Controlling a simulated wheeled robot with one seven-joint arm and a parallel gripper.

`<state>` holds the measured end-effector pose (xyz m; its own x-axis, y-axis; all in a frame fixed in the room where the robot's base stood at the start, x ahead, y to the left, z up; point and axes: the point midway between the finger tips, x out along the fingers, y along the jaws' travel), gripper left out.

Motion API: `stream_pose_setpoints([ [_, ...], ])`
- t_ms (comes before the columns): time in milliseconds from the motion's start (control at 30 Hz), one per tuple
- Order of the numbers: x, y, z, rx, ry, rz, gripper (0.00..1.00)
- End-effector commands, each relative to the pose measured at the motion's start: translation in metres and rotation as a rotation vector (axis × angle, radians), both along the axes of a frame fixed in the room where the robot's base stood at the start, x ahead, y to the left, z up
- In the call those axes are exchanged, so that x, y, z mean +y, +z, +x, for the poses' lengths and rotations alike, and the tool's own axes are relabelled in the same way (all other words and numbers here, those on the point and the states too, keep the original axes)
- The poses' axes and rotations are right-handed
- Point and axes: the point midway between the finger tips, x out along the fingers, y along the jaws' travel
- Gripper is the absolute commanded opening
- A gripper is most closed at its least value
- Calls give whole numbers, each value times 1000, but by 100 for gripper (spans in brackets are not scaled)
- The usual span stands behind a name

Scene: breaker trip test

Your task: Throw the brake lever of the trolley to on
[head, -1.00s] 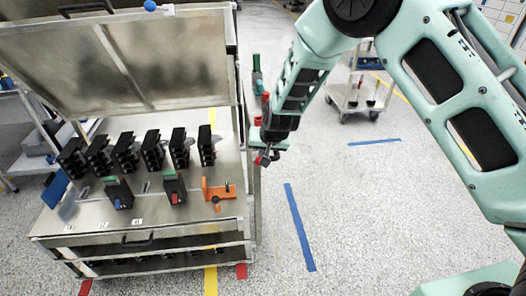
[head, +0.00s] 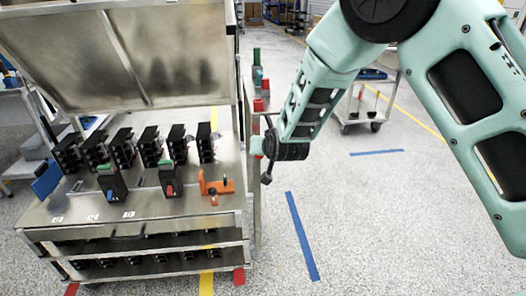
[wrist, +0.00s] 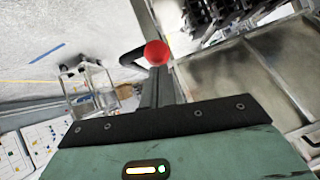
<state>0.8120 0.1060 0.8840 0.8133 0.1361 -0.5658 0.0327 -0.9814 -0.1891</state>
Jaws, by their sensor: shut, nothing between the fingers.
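The steel trolley (head: 145,214) stands at the left of the head view with its lid (head: 130,60) raised. My gripper (wrist: 156,88) is at the trolley's right side, its fingers shut and empty. In the wrist view a red ball knob (wrist: 156,52), which looks like the brake lever's end, shows just past the fingertips. I cannot tell whether they touch it. In the head view my fingertips are hidden behind my wrist.
Several black breakers (head: 150,146) stand on the trolley top, with an orange clamp-like part (head: 216,186) at its right. Another small cart (head: 362,105) stands behind. The floor to the right is clear.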

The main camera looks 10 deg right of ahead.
Motion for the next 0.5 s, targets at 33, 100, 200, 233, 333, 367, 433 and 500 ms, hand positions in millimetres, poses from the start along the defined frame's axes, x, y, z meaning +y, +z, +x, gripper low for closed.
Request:
stream_pose_setpoints([
  [33, 0, -18, -2, -38, 1, 0, 0],
  [100, 0, -23, -3, -93, 1, 0, 0],
  [200, 0, -31, -6, -171, 1, 0, 0],
  [233, 0, -32, -6, -194, 1, 0, 0],
  [333, 0, -38, -8, -267, 0, -1, 0],
  [367, 0, -40, -8, -288, 0, -1, 0],
  [433, 0, -42, -8, -323, 0, 1, 0],
  [500, 0, -45, -8, -319, -1, 2, 0],
])
